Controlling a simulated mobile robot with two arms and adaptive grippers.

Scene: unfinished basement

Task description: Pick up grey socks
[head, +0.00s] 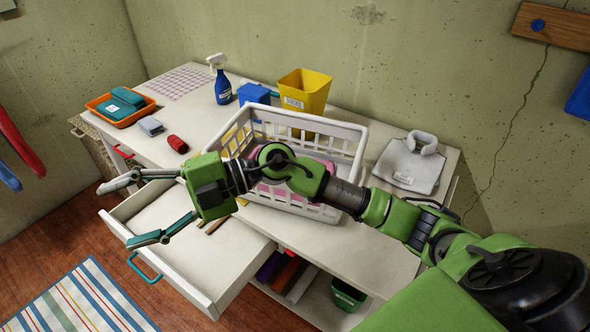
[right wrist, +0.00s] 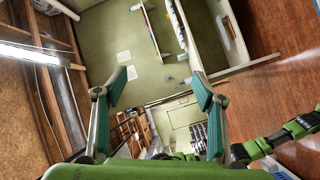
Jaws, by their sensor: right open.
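A small grey folded bundle (head: 151,126), which looks like the grey socks, lies on the white worktop beside the orange tray. A red roll (head: 178,144) lies just right of it. My right gripper (head: 115,215) is open and empty, its fingers spread wide, over the left side of the open drawer. It is in front of the bundle and apart from it. The right wrist view shows the same open fingers (right wrist: 158,84) with nothing between them; the bundle cannot be made out there. My left gripper does not show in the head view.
The orange tray (head: 96,102) holds teal folded cloth. A blue spray bottle (head: 222,90), yellow bin (head: 305,88) and white basket (head: 345,135) stand behind my arm. A grey folded garment (head: 408,170) lies at right. The open drawer (head: 225,272) juts out from the worktop.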

